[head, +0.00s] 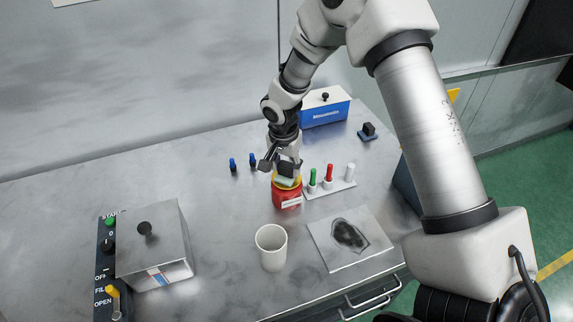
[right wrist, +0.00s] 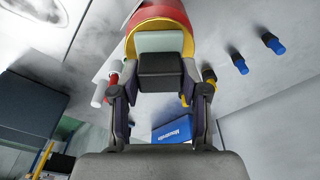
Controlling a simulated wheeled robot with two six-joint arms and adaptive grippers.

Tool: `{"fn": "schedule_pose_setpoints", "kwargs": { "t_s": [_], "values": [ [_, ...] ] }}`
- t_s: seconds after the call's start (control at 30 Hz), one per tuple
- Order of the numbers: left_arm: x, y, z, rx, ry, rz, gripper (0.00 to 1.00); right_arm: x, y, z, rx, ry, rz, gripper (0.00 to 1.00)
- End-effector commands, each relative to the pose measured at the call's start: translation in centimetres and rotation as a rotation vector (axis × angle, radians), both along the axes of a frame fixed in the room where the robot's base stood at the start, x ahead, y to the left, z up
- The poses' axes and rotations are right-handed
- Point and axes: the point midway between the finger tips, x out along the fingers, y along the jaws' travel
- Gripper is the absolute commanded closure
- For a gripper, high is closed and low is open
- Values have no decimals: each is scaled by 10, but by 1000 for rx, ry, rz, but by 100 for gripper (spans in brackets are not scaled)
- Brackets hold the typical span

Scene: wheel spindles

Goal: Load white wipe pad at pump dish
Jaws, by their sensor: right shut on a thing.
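The pump dish is a red can (head: 287,199) with a yellow rim, standing mid-table. In the right wrist view the red can (right wrist: 161,14) is at the top. The white wipe pad (head: 287,182) is a pale slab with a dark grip block; it also shows in the right wrist view (right wrist: 160,42). My right gripper (head: 280,164) is shut on the pad's dark block, pointing down over the can. The pad is at the yellow top; whether it touches the dish is unclear. My left gripper is out of view.
A white cup (head: 271,247) and a plate with a dark stain (head: 347,236) are in front. A rack of coloured pegs (head: 331,186) stands right of the can. A metal box (head: 154,246) sits left.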

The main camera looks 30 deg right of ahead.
Motion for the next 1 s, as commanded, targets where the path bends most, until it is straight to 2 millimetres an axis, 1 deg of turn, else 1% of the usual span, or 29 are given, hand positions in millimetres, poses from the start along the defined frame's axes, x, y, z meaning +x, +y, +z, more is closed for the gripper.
{"fn": "schedule_pose_setpoints", "kwargs": {
  "t_s": [0.17, 0.8, 0.9, 1.0],
  "values": [
    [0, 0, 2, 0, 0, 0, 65, 0, 0, 2, 0, 1, 0, 83],
    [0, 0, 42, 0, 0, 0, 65, 0, 0, 63, 0, 0, 0, 83],
    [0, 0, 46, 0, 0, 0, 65, 0, 0, 70, 0, 0, 0, 83],
    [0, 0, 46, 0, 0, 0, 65, 0, 0, 71, 1, 1, 0, 83]
  ]
}}
